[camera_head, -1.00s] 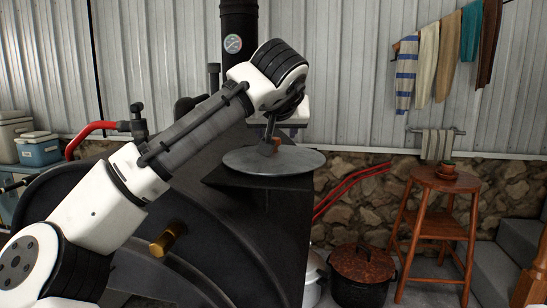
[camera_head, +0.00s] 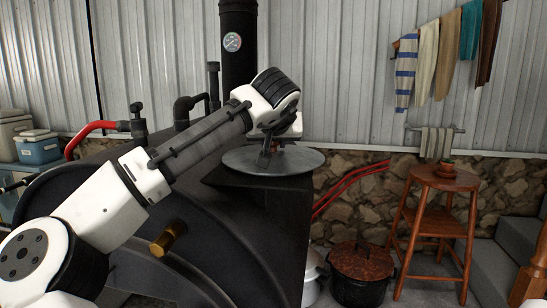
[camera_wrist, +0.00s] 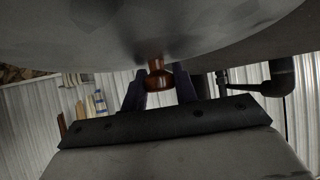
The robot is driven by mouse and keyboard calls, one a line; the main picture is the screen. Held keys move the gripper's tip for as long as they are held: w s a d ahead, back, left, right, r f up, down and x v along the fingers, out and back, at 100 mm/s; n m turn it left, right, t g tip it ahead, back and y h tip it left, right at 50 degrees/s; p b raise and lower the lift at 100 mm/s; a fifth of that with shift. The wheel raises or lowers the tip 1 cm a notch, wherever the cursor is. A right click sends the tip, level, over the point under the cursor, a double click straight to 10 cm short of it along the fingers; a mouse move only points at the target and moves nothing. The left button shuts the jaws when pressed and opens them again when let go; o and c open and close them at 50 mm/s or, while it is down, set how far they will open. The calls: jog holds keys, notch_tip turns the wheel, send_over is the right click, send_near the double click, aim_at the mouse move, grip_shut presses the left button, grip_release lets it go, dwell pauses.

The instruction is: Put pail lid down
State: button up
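The pail lid (camera_head: 300,161) is a grey round disc with a reddish-brown knob (camera_wrist: 158,76) at its middle. In the head view it lies nearly level over the dark top of the barrel stove (camera_head: 255,205); I cannot tell whether it touches that surface. My gripper (camera_head: 265,155) is above the lid at its knob. In the wrist view the fingers (camera_wrist: 160,85) stand on both sides of the knob, close against it, and the lid's grey face (camera_wrist: 230,30) fills the top. The fingertips are partly hidden in the head view.
A black stovepipe (camera_head: 238,70) with a gauge rises behind the lid. A speckled pot (camera_head: 361,267) stands on the floor beside a wooden stool (camera_head: 430,225). Red tongs-like bars (camera_head: 350,187) are right of the stove. A brass-coloured knob (camera_head: 168,239) sticks out in front.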

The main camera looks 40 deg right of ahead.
grip_shut()
notch_tip(320, 180, up, 20)
jog(key=p, duration=0.4)
jog(key=shift+s, duration=0.1)
